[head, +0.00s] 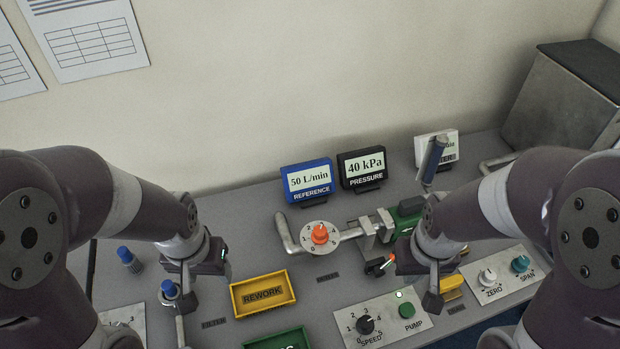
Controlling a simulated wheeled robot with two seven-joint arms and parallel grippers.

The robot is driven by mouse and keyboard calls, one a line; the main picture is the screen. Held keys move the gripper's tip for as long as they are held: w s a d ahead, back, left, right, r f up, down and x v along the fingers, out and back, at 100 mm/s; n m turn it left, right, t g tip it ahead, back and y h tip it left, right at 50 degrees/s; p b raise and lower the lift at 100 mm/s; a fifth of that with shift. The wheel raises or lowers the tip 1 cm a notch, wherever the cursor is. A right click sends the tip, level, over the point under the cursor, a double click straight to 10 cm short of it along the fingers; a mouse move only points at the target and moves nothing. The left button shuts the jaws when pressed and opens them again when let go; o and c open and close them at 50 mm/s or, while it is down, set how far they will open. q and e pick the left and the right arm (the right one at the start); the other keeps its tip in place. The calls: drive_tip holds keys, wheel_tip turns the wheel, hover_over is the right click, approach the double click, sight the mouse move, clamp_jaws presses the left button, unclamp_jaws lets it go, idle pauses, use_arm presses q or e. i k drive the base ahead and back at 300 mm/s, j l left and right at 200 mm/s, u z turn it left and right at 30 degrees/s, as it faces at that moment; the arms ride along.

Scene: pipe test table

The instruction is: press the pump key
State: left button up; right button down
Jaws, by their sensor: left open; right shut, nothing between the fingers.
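The pump key is a round green button (407,310) on a pale panel (385,330), above the label PUMP. My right gripper (433,301) is shut and empty, pointing down just right of the pump key. I cannot tell its exact height over the panel. My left gripper (183,318) is open at the left, beside a blue-topped part (169,289); its fingers are only partly visible.
A yellow REWORK tray (262,308) and a green tray (280,340) lie between my grippers. Behind stand a blue reference display (308,180) reading 50 L/min and a black pressure display (362,167) reading 40 kPa. A ZERO/SPAN panel (507,276) is right.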

sight(407, 309)
drive_tip(key=l+z, duration=0.15)
drive_tip(key=z, duration=0.3)
drive_tip(key=k+l+z, duration=0.1)
drive_tip(key=z, duration=0.35)
